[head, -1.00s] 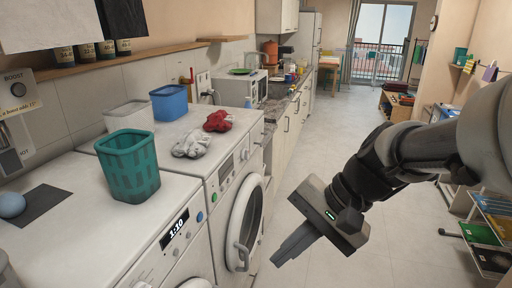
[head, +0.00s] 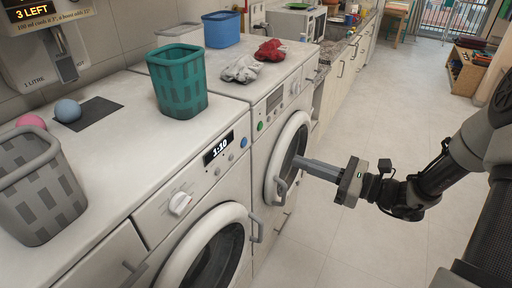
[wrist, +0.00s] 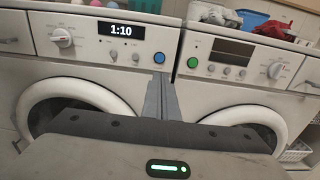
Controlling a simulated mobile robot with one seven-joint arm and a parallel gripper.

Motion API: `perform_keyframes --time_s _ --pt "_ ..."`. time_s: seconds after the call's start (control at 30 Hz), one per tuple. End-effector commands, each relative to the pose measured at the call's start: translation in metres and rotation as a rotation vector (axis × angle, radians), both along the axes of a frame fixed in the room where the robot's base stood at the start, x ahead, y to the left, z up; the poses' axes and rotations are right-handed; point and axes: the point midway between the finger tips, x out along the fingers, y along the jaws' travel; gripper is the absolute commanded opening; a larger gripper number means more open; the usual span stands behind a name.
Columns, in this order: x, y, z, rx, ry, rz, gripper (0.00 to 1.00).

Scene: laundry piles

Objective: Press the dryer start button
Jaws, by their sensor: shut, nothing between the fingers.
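Two white front-loading machines stand side by side. The left machine (head: 150,232) has a lit 1:10 display, a knob and a blue button (head: 244,142). The right machine (head: 284,112) has a dark display and a green button (head: 260,126). Neither shows a readable name. In the wrist view the blue button (wrist: 159,58) and green button (wrist: 192,62) lie either side of the gap between the machines. My gripper (head: 297,162) is shut and empty, pointing left in front of the right machine's door, lower than the buttons. In the wrist view its fingers (wrist: 161,88) point toward that gap.
Door handles (head: 256,228) jut from the fronts. The tiled floor (head: 350,245) beside the machines is clear.

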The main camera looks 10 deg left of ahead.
Motion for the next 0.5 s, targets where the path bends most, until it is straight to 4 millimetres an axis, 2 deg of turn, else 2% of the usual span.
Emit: perform_keyframes --time_s 0.33,0.5 --pt "0.000 0.003 0.001 -0.002 -0.002 0.003 0.00" --pt "0.006 0.023 0.000 -0.002 -0.003 0.007 0.00"
